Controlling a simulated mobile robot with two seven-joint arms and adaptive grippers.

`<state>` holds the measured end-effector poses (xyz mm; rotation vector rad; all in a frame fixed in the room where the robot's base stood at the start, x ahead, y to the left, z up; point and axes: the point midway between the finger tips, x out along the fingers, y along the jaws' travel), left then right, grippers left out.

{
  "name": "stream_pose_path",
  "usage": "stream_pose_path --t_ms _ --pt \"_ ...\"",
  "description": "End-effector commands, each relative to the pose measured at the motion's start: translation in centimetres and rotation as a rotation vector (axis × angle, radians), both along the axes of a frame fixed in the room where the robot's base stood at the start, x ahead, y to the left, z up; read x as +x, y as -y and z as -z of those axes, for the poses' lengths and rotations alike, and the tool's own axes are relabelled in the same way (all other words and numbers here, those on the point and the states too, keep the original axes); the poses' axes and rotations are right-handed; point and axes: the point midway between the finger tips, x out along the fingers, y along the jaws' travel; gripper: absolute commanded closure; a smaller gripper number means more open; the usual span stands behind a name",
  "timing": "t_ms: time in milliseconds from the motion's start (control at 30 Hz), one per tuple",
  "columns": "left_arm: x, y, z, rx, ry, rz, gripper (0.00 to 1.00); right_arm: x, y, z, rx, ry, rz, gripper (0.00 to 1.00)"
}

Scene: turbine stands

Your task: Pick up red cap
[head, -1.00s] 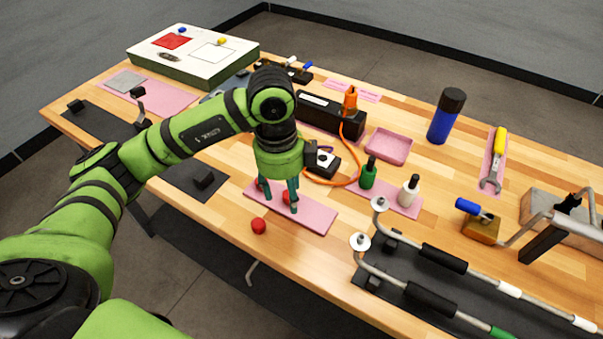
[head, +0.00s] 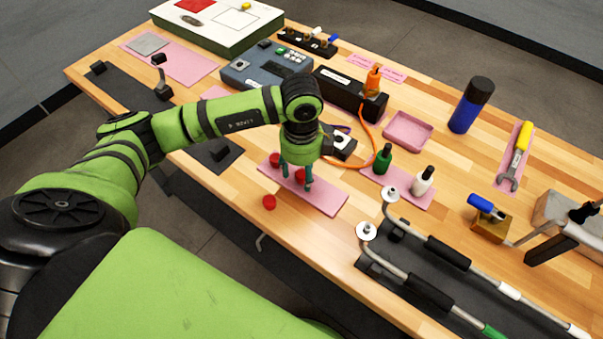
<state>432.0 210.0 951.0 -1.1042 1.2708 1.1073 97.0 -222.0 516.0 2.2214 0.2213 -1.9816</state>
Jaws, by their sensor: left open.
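Three small red caps show in the head view. One red cap (head: 269,202) lies at the table's front edge, just off the pink mat (head: 325,198). A second red cap (head: 274,160) is on the mat's left end. A third red cap (head: 300,175) is at my left gripper (head: 296,183), seen between its fingers. The left gripper is open and points down over the mat. I cannot tell whether its fingers touch the third cap. My right gripper is not in view.
An orange cable (head: 372,146), a black box (head: 348,95) and a green bottle (head: 383,158) with a white bottle (head: 423,181) stand behind and right of the mat. Bent metal rods (head: 410,275) lie at the front right. A pink tray (head: 408,132) sits farther back.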

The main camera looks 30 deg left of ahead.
Motion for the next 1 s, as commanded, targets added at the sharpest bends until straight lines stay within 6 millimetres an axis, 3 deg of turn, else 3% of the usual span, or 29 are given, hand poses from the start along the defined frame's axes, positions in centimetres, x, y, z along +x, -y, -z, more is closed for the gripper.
stream_pose_path --t_ms 67,100,200,667,833,967,1000 --pt "0.0 0.0 0.0 -0.001 0.0 0.0 0.5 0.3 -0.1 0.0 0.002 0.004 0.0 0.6" --pt "0.0 0.0 0.0 -0.001 0.0 0.0 0.65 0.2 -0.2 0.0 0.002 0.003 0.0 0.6" --pt "0.0 0.1 0.0 -0.001 0.0 0.0 0.89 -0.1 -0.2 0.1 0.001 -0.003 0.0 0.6" --pt "0.0 0.1 -0.3 -0.002 0.002 0.0 0.9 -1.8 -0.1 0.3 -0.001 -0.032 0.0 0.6" --pt "0.1 0.1 -1.7 -0.004 0.005 0.001 0.9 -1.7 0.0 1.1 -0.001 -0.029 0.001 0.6" --pt "0.2 0.1 -4.0 -0.003 0.01 0.001 0.9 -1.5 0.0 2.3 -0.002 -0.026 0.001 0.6" --pt "0.2 1.2 -4.4 -0.008 0.007 0.008 0.9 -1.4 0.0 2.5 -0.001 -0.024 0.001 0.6"
